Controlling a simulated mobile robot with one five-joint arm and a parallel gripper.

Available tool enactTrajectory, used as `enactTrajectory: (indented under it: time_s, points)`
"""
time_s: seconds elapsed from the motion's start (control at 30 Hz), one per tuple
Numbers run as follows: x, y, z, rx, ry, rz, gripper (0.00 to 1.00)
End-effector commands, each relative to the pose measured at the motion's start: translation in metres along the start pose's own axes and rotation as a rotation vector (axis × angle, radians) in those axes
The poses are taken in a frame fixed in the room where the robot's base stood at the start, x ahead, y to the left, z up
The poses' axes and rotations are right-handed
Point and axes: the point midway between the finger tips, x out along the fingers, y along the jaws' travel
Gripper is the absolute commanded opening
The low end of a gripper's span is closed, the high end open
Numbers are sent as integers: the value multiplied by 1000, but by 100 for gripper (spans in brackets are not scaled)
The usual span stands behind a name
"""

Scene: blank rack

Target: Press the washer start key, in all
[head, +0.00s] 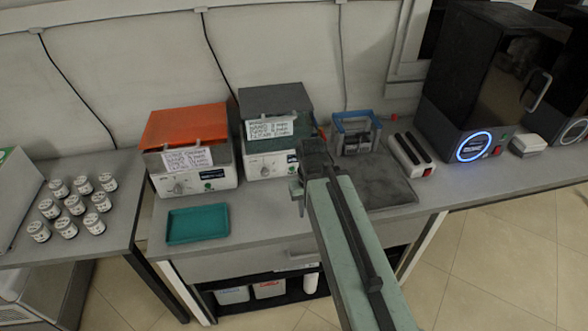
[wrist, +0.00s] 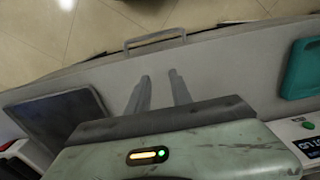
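No label reading "washer" is legible, so I cannot tell which machine is the washer. A black machine (head: 490,75) at the right in the head view has a lit blue ring (head: 473,146) and a small red key (head: 497,150) on its lower front. Two boxy white units with an orange lid (head: 185,124) and a dark grey lid (head: 275,99) stand left of it, with knobs and handwritten notes. My gripper (wrist: 160,88) shows in the wrist view with its two fingers apart and nothing between them, above the grey bench. In the head view my arm largely hides it.
A teal tray (head: 198,225) lies at the bench's left front. A dark mat (wrist: 62,120) lies on the bench. A blue-framed rack (head: 352,128) and a strip with a red switch (head: 412,155) stand behind. White jars (head: 74,204) stand on the left table. A second ringed machine (head: 574,131) is far right.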

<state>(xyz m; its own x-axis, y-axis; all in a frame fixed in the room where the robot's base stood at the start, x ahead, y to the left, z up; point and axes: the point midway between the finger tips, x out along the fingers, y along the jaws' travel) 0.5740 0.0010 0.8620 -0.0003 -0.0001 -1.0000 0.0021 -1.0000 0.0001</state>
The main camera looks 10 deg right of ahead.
Motion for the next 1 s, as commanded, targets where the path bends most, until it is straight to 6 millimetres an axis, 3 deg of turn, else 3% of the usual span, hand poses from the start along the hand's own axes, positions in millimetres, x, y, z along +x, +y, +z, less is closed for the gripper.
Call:
enactTrajectory:
  time_s: [0.03, 0.07, 0.1, 1.0]
  points:
    - [0, 0, 0, 0, 0, 0, 10]
    - [0, 0, 0, 0, 0, 0, 1]
    - [0, 0, 0, 0, 0, 0, 0]
    - [0, 0, 0, 0, 0, 0, 0]
